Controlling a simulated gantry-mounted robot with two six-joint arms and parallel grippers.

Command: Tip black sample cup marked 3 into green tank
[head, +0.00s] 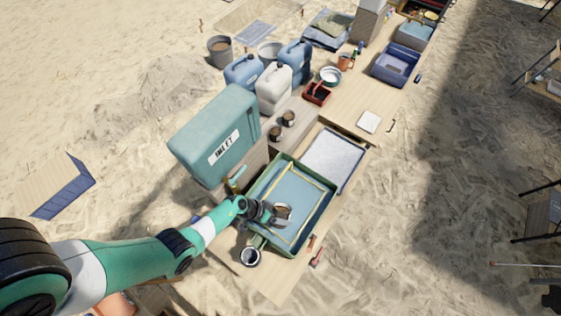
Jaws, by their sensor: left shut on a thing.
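My left gripper (270,211) is shut on a small dark sample cup (283,213), held over the left part of the green tank (311,171). The cup's opening shows brownish inside and it looks tilted; its number cannot be read, and the gripper hides part of it. The tank is an open rectangular green tray with bluish liquid and a yellow inner frame. Another dark cup (250,257) with a pale inside stands on the table by the tank's near left corner. Two more dark cups (276,132) (289,118) stand behind the tank. My right gripper is out of view.
A large teal water container (215,140) stands left of the tank, with a tap near the tank. A grey-white tray (333,158) adjoins the tank's far side. Jerrycans (273,90) stand farther back. Small tools (317,257) lie right of the tank.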

